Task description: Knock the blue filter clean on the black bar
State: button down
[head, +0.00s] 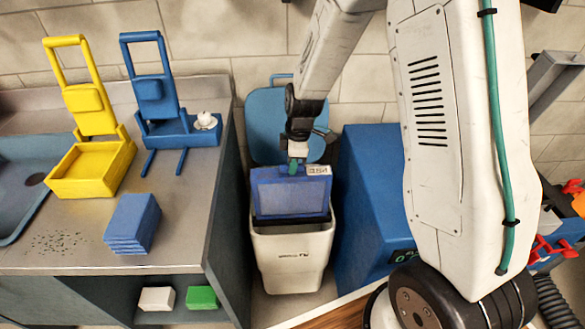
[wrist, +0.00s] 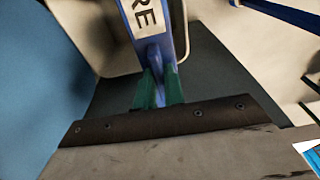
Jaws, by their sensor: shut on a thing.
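The blue filter (head: 292,198), a flat framed panel with a grey face and a white label, hangs upright at the mouth of the pale bin (head: 291,255). Its edge and label also show in the wrist view (wrist: 147,18). My gripper (head: 295,167) is shut on the filter's top edge; its green fingertips pinch a blue part in the wrist view (wrist: 156,90). The filter covers much of the bin's opening, and I cannot tell how far it reaches inside.
A blue lid-like panel (head: 265,115) stands behind the bin. A blue cabinet (head: 362,190) with a display is close on the right. The counter (head: 185,215) on the left holds a yellow stand (head: 88,115), a blue stand (head: 150,90), stacked blue slabs (head: 132,222) and dark specks.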

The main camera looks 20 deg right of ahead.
dwell(0.4)
jog(key=shift+f, duration=1.25)
jog(key=shift+r, duration=1.35)
jog(key=shift+f, duration=0.1)
jog(key=shift+f, duration=1.2)
jog(key=shift+r, duration=0.1)
jog(key=shift+r, duration=1.2)
